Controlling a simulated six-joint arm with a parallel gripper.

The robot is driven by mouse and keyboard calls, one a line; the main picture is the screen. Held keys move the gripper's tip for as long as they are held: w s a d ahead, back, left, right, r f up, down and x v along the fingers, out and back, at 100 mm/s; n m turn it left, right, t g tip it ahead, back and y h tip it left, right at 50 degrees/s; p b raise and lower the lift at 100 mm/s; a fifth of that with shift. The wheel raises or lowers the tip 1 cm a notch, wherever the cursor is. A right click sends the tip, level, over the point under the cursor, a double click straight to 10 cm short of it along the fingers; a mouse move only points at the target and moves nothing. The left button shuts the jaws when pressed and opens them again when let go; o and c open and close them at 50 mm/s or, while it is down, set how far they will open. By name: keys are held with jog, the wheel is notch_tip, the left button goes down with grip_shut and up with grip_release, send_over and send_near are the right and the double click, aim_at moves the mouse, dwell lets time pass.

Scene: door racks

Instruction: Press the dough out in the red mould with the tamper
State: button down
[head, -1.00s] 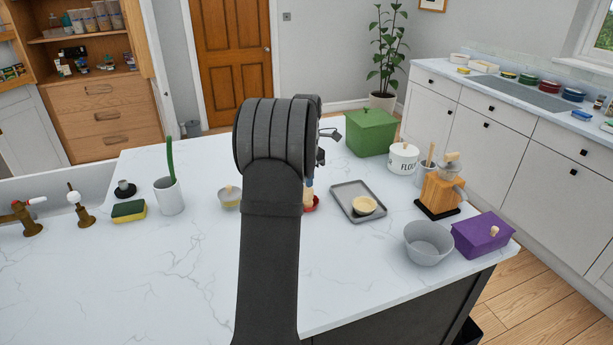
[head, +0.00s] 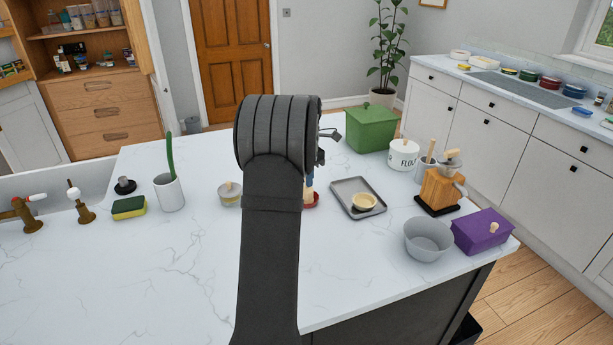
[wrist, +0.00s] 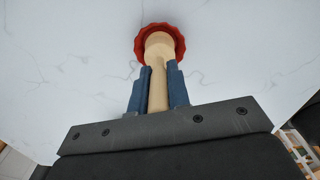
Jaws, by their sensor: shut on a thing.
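The red mould (wrist: 176,42) is a fluted round dish on the white worktop. In the head view its right edge (head: 314,200) shows beside my arm. The tamper (wrist: 158,85) is pale wood with a rounded, wider end that lies over the middle of the mould. I cannot tell how deep it sits in the mould. My gripper (wrist: 157,88) is shut on the tamper's handle, with one blue finger on each side. The dough is hidden under the tamper. My arm covers most of the gripper in the head view.
A small lidded pot (head: 230,197) stands left. A grey bowl (head: 428,241), purple box (head: 482,233), wooden grinder (head: 437,190) and green box (head: 371,130) stand farther right. The front left worktop is clear.

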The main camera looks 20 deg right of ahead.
jog(key=shift+f, duration=0.65)
dwell(1.3)
jog(key=shift+r, duration=0.1)
jog(key=shift+r, duration=0.85)
jog(key=shift+f, duration=0.1)
dwell(0.3)
jog(key=shift+f, duration=0.9)
dwell(0.4)
jog(key=shift+r, duration=0.95)
